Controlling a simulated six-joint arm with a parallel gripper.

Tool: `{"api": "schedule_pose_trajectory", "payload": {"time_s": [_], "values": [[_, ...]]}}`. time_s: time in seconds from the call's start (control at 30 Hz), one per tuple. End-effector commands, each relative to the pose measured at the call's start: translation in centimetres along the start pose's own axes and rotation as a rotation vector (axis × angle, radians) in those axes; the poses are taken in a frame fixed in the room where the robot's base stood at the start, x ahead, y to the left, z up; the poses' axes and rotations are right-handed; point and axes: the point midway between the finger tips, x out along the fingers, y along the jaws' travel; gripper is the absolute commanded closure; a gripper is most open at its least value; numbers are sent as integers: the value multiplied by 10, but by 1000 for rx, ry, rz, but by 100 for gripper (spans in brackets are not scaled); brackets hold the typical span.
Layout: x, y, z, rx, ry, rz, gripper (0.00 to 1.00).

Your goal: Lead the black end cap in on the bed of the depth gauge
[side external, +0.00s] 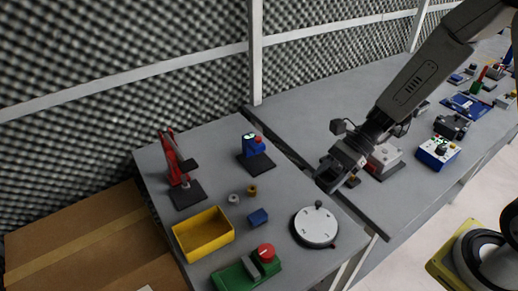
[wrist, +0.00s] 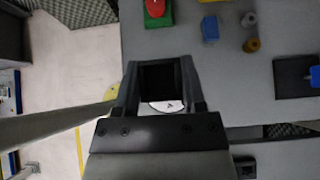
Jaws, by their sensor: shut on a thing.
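My gripper (side external: 330,180) is in the air at the right of the near grey table, close to the round white dial. In the wrist view my gripper (wrist: 160,68) is shut on the black end cap (wrist: 161,82), a dark square-looking piece between the fingers. In the side view the cap cannot be told apart from the dark jaws. The depth gauge looks to be the blue upright with a small display (side external: 251,145) on a flat black bed (side external: 260,163), left of my gripper and apart from it.
A round white dial (side external: 316,229) lies below my gripper. A blue block (side external: 258,217), grey ring (side external: 233,199), brass ring (side external: 251,190), yellow bin (side external: 202,235), red stand (side external: 177,165) and green fixture with a red knob (side external: 246,272) stand around. Bare tabletop separates dial and gauge.

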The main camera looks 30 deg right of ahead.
Motion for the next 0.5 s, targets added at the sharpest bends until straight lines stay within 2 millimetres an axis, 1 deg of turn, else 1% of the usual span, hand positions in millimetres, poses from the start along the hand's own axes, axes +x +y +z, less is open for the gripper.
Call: {"api": "schedule_pose_trajectory", "payload": {"time_s": [0.27,0.5], "values": [[2,14,-12,-87,-1,117,100],[1,29,-27,-201,-1,266,100]]}}
